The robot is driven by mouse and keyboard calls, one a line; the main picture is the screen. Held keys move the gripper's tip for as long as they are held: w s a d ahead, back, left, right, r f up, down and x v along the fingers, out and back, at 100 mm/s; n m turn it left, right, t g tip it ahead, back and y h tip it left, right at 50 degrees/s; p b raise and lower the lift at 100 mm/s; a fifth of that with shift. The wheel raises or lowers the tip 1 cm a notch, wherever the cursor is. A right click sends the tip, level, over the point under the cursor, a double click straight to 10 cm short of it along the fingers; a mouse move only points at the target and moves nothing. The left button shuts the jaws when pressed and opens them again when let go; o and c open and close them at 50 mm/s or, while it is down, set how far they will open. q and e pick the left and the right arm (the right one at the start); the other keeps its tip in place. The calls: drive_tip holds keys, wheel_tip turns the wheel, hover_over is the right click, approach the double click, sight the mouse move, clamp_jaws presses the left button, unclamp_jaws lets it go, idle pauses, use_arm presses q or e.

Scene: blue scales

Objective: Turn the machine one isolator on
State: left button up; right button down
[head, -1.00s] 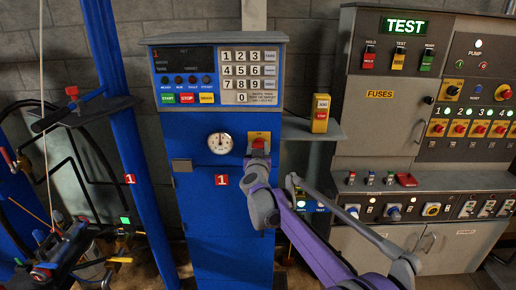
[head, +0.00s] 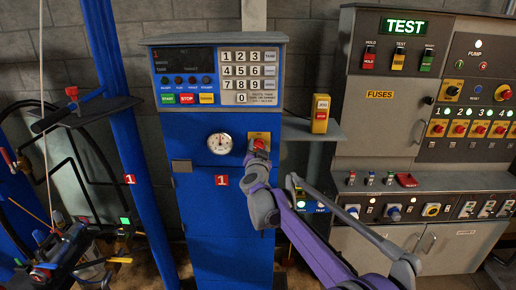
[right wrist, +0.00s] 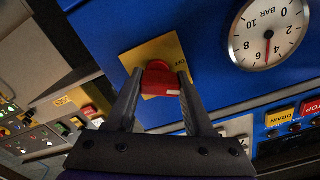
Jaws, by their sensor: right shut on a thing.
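The machine one isolator is a red knob (head: 259,145) on a yellow plate on the front of the blue machine (head: 230,250), which bears a red "1" label. My right gripper (head: 257,153) is at the knob, and its fingers hide part of it in the head view. In the right wrist view, the red knob (right wrist: 159,84) sits between the two fingers of my right gripper (right wrist: 160,75), which are shut on it. The yellow plate (right wrist: 153,52) shows behind, with small lettering at its edge. My left gripper is not in view.
A pressure gauge (head: 220,143) is just left of the knob. A keypad panel (head: 215,77) is above. A yellow pendant box (head: 321,114) stands on a shelf to the right. A grey test cabinet (head: 380,110) with many switches fills the right side.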

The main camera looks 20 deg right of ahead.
drive_tip(key=m, duration=0.3)
drive_tip(key=shift+r+m, duration=0.1)
drive_tip(key=shift+m, duration=0.3)
drive_tip(key=m+p, duration=0.1)
drive_tip(key=m, duration=0.1)
drive_tip(key=shift+m, duration=0.4)
drive_tip(key=m+p, duration=0.1)
drive_tip(key=m, duration=0.4)
drive_tip(key=shift+d+m+p, duration=0.1)
drive_tip(key=shift+m+p, duration=0.2)
drive_tip(key=shift+m, duration=0.1)
drive_tip(key=shift+c, duration=1.4)
unclamp_jaws()
drive_tip(key=shift+s, duration=0.1)
drive_tip(key=b+v, duration=0.1)
drive_tip(key=v, duration=0.9)
drive_tip(key=shift+s+a+b, duration=0.25)
drive_tip(key=shift+s+b, duration=0.1)
